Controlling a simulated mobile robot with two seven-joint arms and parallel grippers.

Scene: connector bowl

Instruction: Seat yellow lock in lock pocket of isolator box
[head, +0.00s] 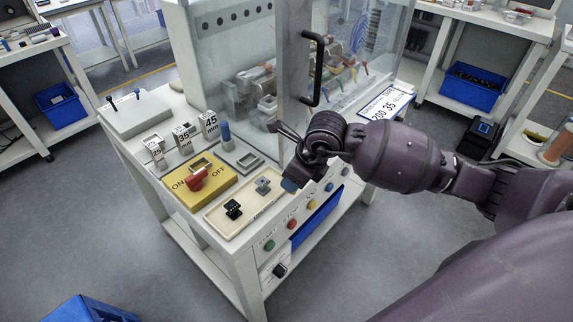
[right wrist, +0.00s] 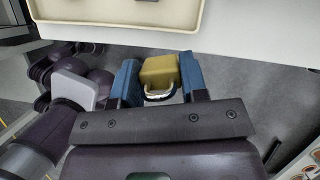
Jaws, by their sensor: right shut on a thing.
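The yellow lock (right wrist: 158,70) with its metal shackle is held between the two blue fingertips of my right gripper (right wrist: 160,80) in the right wrist view. In the head view my right gripper (head: 290,184) is over the bench's front edge, right of the cream tray; the lock is hidden there. The yellow isolator box (head: 219,181) sits on the bench to its left. It has ON and OFF marks, a red handle (head: 196,179) and a small raised frame (head: 200,164) behind the handle; I cannot tell for sure that this frame is the lock pocket. My left gripper is out of view.
The cream tray (head: 214,222) holds a black part (head: 233,209) and a grey part (head: 263,186). Grey blocks marked with sizes, such as the 45 mm one (head: 209,126), stand behind the isolator box. A glazed cabinet with a black handle (head: 318,70) rises behind my right gripper.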

